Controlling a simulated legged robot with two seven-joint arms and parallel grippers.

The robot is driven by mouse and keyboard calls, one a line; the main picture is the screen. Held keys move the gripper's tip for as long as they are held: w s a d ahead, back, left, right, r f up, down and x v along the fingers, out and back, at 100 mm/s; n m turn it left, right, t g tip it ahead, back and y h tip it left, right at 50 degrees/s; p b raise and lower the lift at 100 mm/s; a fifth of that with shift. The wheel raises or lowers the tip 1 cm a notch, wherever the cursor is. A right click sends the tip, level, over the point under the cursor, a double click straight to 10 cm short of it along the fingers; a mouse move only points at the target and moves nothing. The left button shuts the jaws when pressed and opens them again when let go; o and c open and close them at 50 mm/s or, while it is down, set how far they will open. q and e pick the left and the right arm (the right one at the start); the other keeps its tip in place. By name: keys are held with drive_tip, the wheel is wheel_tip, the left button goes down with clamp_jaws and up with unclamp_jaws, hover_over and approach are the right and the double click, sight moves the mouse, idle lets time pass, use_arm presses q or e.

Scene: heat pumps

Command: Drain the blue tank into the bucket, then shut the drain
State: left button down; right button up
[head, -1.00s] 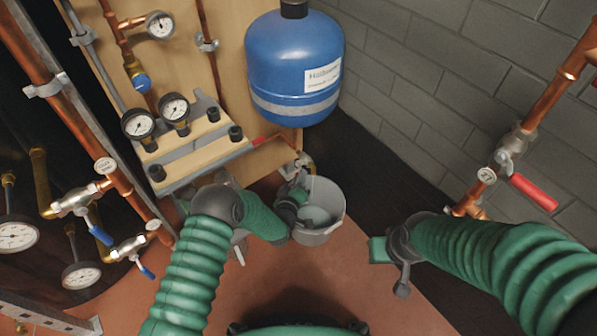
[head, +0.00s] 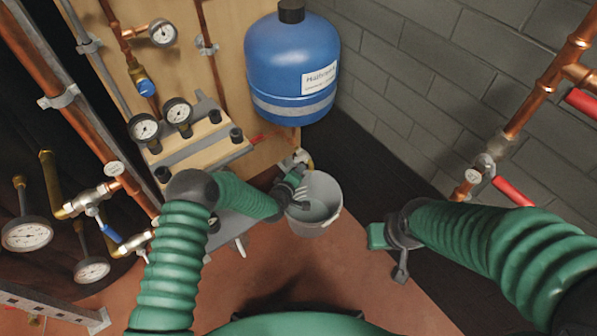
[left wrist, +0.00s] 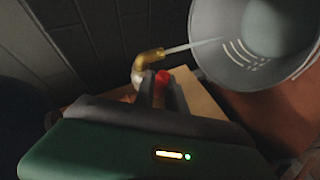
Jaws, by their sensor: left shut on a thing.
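The blue tank (head: 291,62) hangs on the wooden panel at the top centre of the head view. Below it is the drain valve (head: 300,158) with a brass outlet, and its brass spout (left wrist: 150,57) shows in the left wrist view. A thin stream (left wrist: 195,45) runs from the spout into the grey bucket (left wrist: 225,65). The bucket (head: 334,212) stands on the floor under the outlet with liquid inside. My left gripper (head: 298,172) reaches over the bucket's left rim. In the left wrist view its fingers (left wrist: 163,85) are shut on the drain's red handle (left wrist: 163,77). My right gripper (head: 378,237) hangs right of the bucket; its fingers are unclear.
A manifold with two gauges (head: 161,121) is left of the tank. Copper pipes with blue-handled valves (head: 110,236) stand at the left. A pipe with red-handled valves (head: 513,191) runs along the right wall. The reddish floor (head: 330,270) in front of the bucket is clear.

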use_arm(q)
drive_tip(key=shift+a+f, duration=0.1)
drive_tip(key=shift+a, duration=0.05)
drive_tip(key=c, duration=1.4)
unclamp_jaws()
drive_tip(key=shift+s+r, duration=0.15)
drive_tip(key=shift+r, duration=0.05)
drive_tip(key=p+v, duration=0.7)
drive_tip(key=v, duration=0.9)
drive_tip(key=shift+s+p, duration=0.1)
drive_tip(key=shift+p, duration=0.2)
